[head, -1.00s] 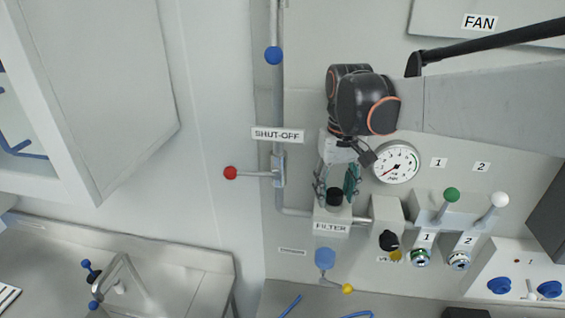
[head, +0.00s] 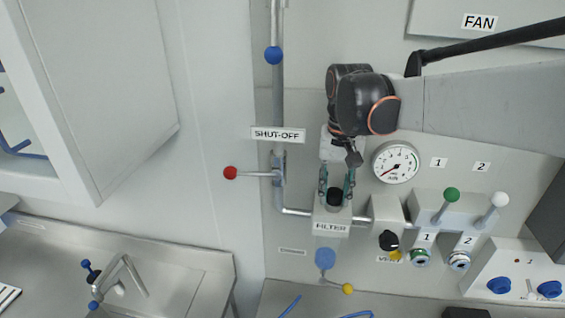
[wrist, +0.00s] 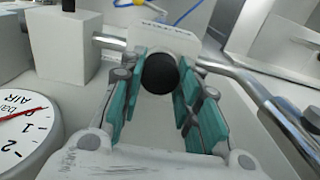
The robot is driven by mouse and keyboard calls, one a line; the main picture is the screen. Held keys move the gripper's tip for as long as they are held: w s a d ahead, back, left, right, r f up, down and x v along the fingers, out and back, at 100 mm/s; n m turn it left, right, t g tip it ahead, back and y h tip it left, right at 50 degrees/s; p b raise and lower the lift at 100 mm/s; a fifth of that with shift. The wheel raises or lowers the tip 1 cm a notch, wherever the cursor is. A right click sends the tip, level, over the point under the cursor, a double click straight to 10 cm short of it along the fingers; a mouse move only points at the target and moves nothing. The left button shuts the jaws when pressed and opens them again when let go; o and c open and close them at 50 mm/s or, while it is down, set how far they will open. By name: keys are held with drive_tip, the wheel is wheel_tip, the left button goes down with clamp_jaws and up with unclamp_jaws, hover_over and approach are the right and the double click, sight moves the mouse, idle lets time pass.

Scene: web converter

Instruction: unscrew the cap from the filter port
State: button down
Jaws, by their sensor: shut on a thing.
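The black round cap (head: 335,197) sits on top of the grey filter block (head: 331,217) labelled FILTER on the wall panel. My gripper (head: 336,190) reaches down from above with one teal-padded finger on each side of the cap. In the wrist view the cap (wrist: 160,74) shows as a dark dome between the pads of my gripper (wrist: 163,82), which is shut on it. The cap appears seated on the port; its threads are hidden.
A pressure gauge (head: 396,162) is close to the right of my wrist. A pipe with a red-knobbed shut-off lever (head: 231,173) runs at the left. A black knob (head: 388,239) and green and white levers stand to the right. A blue bowl (head: 325,258) hangs below.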

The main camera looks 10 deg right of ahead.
drive_tip(key=n, duration=0.4)
idle(0.3)
drive_tip(key=shift+n, duration=0.9)
drive_tip(key=shift+r, duration=0.15)
drive_tip(key=shift+s+a+r+p, duration=0.1)
drive_tip(key=shift+a+r+p, duration=0.05)
drive_tip(key=shift+r+p, duration=2.75)
drive_tip(key=shift+r+b, duration=0.5)
drive_tip(key=shift+b, duration=0.1)
drive_tip(key=shift+f, duration=0.1)
